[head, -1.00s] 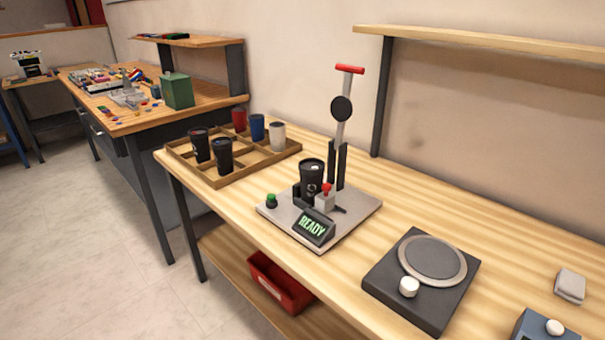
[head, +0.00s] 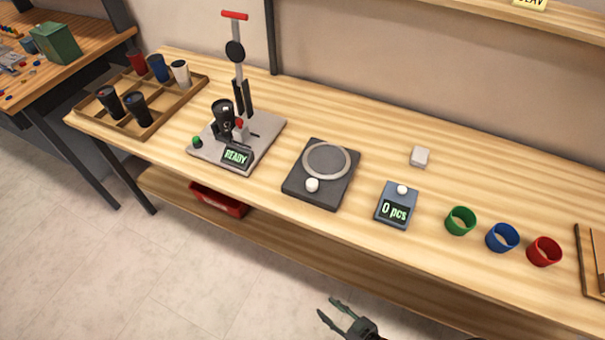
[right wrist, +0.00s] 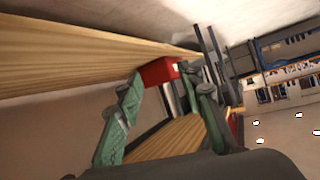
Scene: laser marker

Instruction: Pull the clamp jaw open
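The marking station's grey base plate (head: 265,135) stands on the bench in the head view. My right gripper (head: 329,308) is at the bottom of the head view, in front of the bench and well away from the clamp. Its fingers are spread and empty. The right wrist view shows both green fingers apart (right wrist: 160,82). My left gripper is not in view.
A READY display (head: 236,156) and green button (head: 196,142) sit at the base's front. A tall red-handled lever (head: 237,30) rises behind. A dark turntable (head: 320,190) and counter (head: 396,207) lie to the right. The bench edge and lower shelf with red bin (head: 217,200) face me.

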